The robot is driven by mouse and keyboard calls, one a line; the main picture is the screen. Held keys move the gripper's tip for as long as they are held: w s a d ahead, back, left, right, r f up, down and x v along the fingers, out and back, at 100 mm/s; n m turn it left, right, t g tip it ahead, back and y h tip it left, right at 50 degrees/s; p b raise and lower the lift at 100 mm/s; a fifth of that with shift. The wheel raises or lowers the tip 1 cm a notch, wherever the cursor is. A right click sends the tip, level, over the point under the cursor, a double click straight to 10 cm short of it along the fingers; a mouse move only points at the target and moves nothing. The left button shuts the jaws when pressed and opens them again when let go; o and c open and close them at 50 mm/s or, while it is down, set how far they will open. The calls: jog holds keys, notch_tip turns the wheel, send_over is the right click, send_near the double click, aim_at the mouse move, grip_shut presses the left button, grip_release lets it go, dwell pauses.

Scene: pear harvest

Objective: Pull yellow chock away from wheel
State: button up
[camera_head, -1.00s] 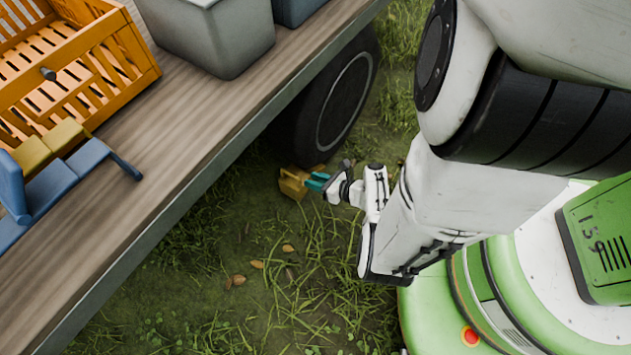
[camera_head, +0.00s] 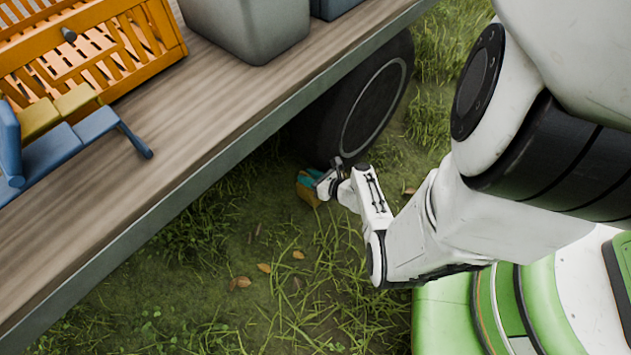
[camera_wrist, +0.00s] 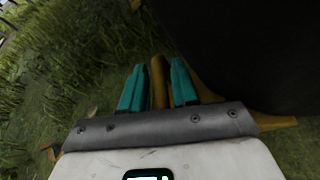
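The yellow chock (camera_head: 308,193) lies on the grass against the foot of the wagon's black wheel (camera_head: 375,105). In the wrist view its upright yellow bar (camera_wrist: 158,82) stands between the two teal fingers of my gripper (camera_wrist: 158,88). A narrow gap seems to show beside the bar, so the fingers look open around it. More of the yellow chock shows behind the right finger, below the dark wheel. In the head view my gripper (camera_head: 318,178) reaches down to the chock and hides part of it.
The wagon's wooden bed (camera_head: 190,130) overhangs the ground close to the wheel. An orange slatted crate (camera_head: 140,50), a grey bin (camera_head: 245,25) and a blue-and-yellow object (camera_head: 60,130) sit on it. Grass with a few fallen leaves (camera_head: 264,268) lies open in front of the chock.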

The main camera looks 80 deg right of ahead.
jog(key=shift+c, duration=0.3)
grip_shut()
dwell(0.3)
